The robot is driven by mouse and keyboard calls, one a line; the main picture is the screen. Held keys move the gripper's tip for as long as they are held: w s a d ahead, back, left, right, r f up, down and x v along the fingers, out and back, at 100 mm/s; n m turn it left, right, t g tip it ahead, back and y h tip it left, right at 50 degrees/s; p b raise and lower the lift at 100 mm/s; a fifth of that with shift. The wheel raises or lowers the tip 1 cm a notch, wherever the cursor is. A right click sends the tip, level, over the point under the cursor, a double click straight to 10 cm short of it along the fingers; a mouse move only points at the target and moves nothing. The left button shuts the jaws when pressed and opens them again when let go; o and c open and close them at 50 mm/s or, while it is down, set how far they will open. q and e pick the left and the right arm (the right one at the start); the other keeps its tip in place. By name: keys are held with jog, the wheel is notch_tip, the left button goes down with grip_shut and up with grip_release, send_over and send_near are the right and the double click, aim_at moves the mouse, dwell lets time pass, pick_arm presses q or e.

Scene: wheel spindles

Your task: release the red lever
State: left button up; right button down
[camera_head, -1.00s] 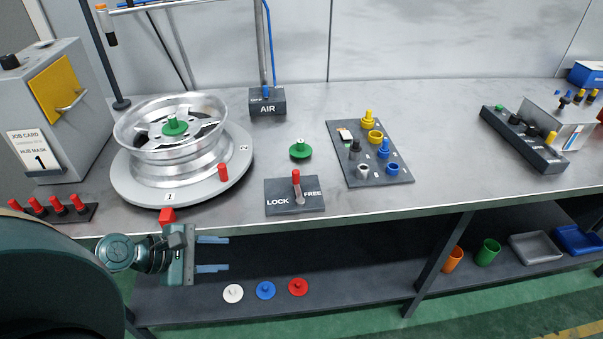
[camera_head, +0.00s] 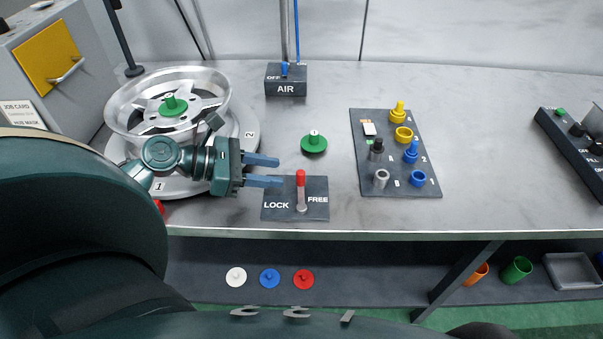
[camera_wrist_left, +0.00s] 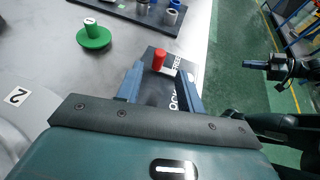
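The red lever (camera_head: 300,180) stands upright on a dark plate (camera_head: 275,208) marked LOCK on the left and FREE on the right. My left gripper (camera_head: 279,171) is open, its two blue fingers pointing right toward the lever, a short way left of its red grip. In the left wrist view the lever's red grip (camera_wrist_left: 159,60) shows just beyond the open fingertips (camera_wrist_left: 162,82), between their lines and apart from them. In the left wrist view another gripper (camera_wrist_left: 268,70), apparently my right one, shows at the right, away from the table; its opening is unclear.
A wheel (camera_head: 168,105) with a green hub piece sits on a turntable (camera_head: 250,140) behind my left gripper. A green knobbed disc (camera_head: 314,145) stands behind the lever plate. A panel of yellow, blue and grey pieces (camera_head: 396,170) lies to the right. The front table edge is near.

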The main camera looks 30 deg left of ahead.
aim_at(301, 184)
pick_arm(q)
jog(key=x, duration=0.6)
jog(key=shift+w+d+f, duration=0.25)
jog(key=shift+w+d, duration=0.15)
jog(key=shift+w, duration=0.05)
pick_arm(e)
jog(key=shift+w+r, duration=0.25)
jog(key=shift+w, duration=0.05)
pick_arm(q)
jog(key=shift+c, duration=0.5)
